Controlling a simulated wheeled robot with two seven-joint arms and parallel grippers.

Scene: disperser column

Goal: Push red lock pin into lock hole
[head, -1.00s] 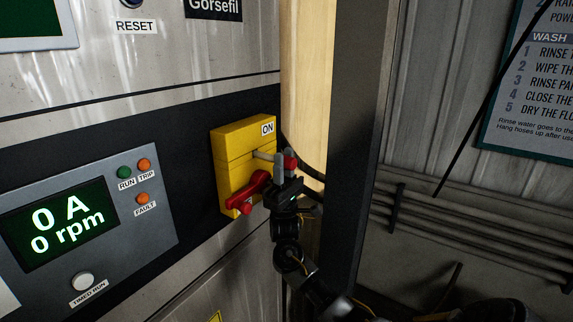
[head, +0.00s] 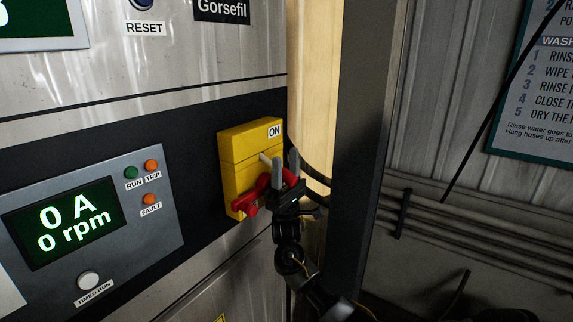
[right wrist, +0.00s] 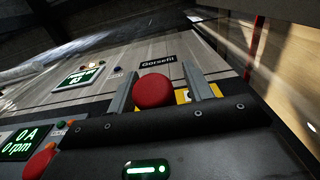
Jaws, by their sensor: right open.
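A yellow switch box (head: 245,150) with an ON label is on the panel's right side. A red rotary handle (head: 257,190) is low on its front. A pale rod (head: 265,159) juts from the box towards my right gripper (head: 286,168). The red lock pin's round head (right wrist: 153,90) shows between the two grey fingers in the right wrist view, with gaps on both sides; part of it shows in the head view (head: 290,178). My right gripper is open in front of the box. The lock hole cannot be made out. My left gripper is not in view.
Left of the box is a control panel with a display (head: 62,222) and several lamps. A dark upright post (head: 357,150) stands close to the right of my right gripper. Pipes (head: 480,230) run along the wall behind.

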